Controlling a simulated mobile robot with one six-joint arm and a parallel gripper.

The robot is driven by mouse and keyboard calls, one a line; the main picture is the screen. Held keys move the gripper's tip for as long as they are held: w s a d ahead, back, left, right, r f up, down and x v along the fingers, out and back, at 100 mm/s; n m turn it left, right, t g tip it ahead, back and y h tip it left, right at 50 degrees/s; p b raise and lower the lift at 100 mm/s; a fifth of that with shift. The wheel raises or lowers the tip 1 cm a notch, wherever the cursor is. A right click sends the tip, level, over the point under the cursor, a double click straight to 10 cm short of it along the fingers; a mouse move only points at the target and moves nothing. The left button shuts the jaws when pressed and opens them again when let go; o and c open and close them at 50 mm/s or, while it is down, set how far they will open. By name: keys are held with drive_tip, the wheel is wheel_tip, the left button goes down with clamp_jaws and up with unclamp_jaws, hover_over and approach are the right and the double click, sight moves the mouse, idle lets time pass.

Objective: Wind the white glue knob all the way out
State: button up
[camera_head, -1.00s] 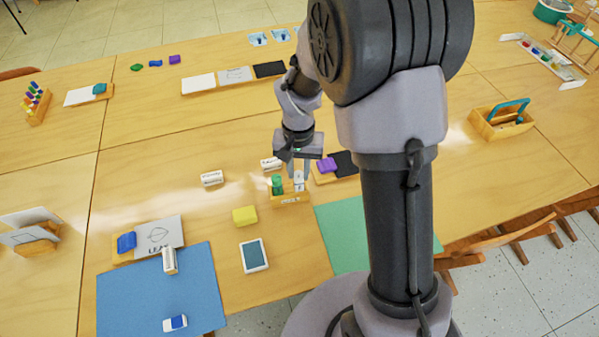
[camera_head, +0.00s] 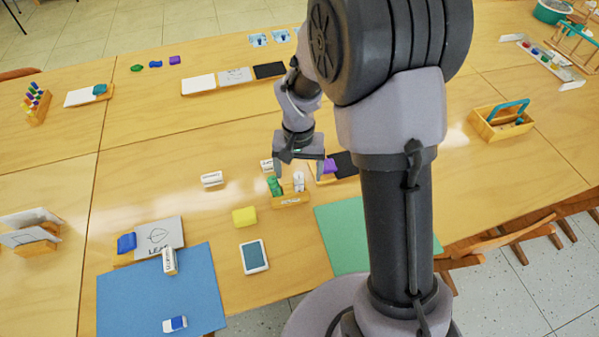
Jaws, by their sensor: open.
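The white glue knob (camera_head: 299,182) stands upright in a small wooden holder (camera_head: 291,200) near the middle of the table. A green bottle-like piece (camera_head: 275,187) stands beside it, to its left in the same holder. My gripper (camera_head: 299,173) is open, with its fingers spread wide to the left and right above the white knob. The fingers look apart from the knob. I cannot tell from this view how far out the knob is wound.
A purple block (camera_head: 326,166) lies on a stand just right of my gripper. White erasers (camera_head: 212,179) lie to the left, and a yellow block (camera_head: 244,217) is in front. A green mat (camera_head: 340,235) lies to the right of the holder. Bare table surrounds the holder's left side.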

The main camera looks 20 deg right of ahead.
drive_tip(key=n+p, duration=0.2)
drive_tip(key=n, duration=0.4)
drive_tip(key=shift+r+p, duration=0.15)
drive_tip(key=shift+p, duration=0.15)
drive_tip(key=n+p, duration=0.1)
drive_tip(key=n, duration=0.2)
drive_tip(key=shift+n+p, duration=0.35)
drive_tip(key=shift+n, duration=0.85)
drive_tip(key=shift+f, duration=0.2)
drive_tip(key=shift+w, duration=0.1)
drive_tip(key=c, duration=1.6)
drive_tip(key=shift+c, duration=0.2)
